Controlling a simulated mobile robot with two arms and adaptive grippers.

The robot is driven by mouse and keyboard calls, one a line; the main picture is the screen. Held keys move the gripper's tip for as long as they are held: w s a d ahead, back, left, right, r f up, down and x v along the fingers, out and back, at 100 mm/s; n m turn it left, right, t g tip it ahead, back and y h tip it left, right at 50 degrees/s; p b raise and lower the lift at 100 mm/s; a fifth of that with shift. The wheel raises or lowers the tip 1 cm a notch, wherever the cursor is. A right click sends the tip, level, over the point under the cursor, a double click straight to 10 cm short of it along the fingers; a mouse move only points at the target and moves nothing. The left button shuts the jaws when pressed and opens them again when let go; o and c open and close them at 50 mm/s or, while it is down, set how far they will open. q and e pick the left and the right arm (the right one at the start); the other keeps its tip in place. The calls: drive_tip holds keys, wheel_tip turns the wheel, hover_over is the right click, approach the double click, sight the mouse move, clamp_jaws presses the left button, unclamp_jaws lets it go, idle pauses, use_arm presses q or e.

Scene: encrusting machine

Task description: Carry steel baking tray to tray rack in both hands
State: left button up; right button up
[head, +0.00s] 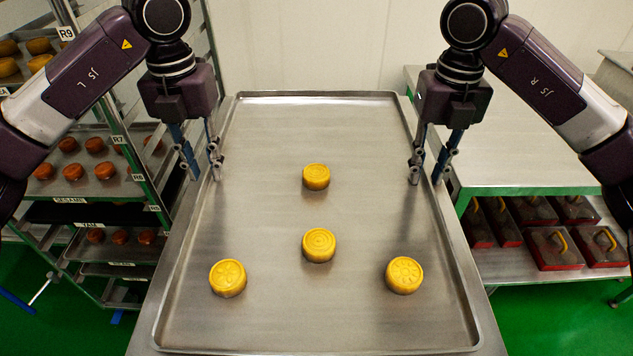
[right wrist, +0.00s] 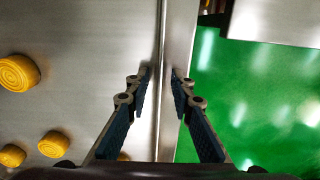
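The steel baking tray (head: 262,130) lies flat in the middle of the head view, with several yellow round cakes (head: 318,245) on it. My left gripper (head: 204,172) is open at the tray's left rim, one finger on each side of it. My right gripper (head: 429,174) is open at the right rim. In the right wrist view, the right gripper's fingers (right wrist: 161,78) stand apart on both sides of the tray rim (right wrist: 168,40). The tray rack (head: 137,180) stands at the left, with labelled levels and trays of brown cakes.
A steel table (head: 530,150) stands at the right, with red-based boxes with yellow handles (head: 550,248) on its lower shelf. Green floor (head: 545,320) shows on both sides. A pale wall is behind.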

use_arm(q)
wheel_tip(320, 180, up, 6)
drive_tip(key=shift+r, duration=0.35)
use_arm(e)
drive_tip(key=shift+r, duration=0.15)
wheel_tip(320, 180, up, 12)
idle(0.8)
